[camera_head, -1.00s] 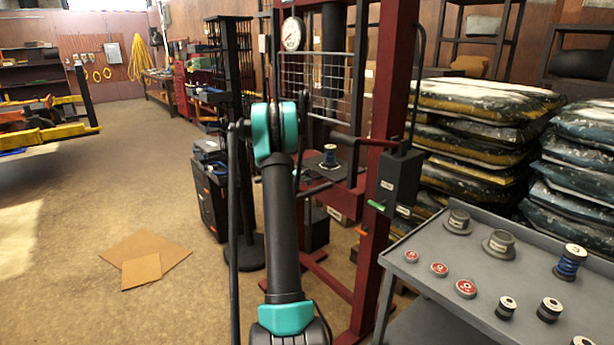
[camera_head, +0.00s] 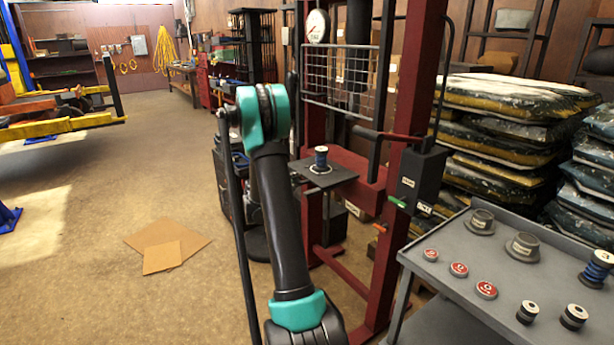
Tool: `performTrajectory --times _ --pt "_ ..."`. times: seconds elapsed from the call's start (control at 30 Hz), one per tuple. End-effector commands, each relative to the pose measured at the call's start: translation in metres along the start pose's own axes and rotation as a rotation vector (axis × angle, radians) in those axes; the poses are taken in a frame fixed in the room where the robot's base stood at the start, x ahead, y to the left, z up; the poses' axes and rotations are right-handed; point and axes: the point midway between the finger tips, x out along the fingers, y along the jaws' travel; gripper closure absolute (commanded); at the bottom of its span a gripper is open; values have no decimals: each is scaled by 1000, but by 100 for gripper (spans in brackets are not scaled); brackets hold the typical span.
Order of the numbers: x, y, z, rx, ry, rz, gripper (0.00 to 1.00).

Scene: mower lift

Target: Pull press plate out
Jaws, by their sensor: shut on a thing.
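The press plate (camera_head: 343,174) is a dark, flat, square plate at the red shop press (camera_head: 410,190). It sticks out to the left from the red press bed (camera_head: 372,178), across the left upright. A blue spool-shaped part (camera_head: 321,160) stands upright on it. My black and teal arm rises in front, left of the plate. My gripper is hidden behind the arm's upper joint, so its hold on the plate cannot be seen.
A grey cart (camera_head: 450,262) with small round parts stands at front right, close to the press. Stacked bags (camera_head: 510,120) are behind it. A black box (camera_head: 422,175) with a lever hangs on the right upright. Open floor with cardboard (camera_head: 165,243) lies left.

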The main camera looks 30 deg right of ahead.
Motion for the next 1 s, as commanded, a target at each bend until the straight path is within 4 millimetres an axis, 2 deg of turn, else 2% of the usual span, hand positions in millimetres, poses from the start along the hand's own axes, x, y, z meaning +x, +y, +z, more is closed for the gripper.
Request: performTrajectory --times 0.1,0.3,0.77,0.8,0.93,1.0 --pt "-17 -4 -8 -1 2 -1 100" --pt "-32 -8 -14 1 0 -1 100" --pt "-36 -8 -15 0 0 -1 100" --pt "-36 -8 -15 0 0 -1 84" --pt "-36 -8 -15 0 0 -1 68" --pt "-36 -8 -15 0 0 -1 66"
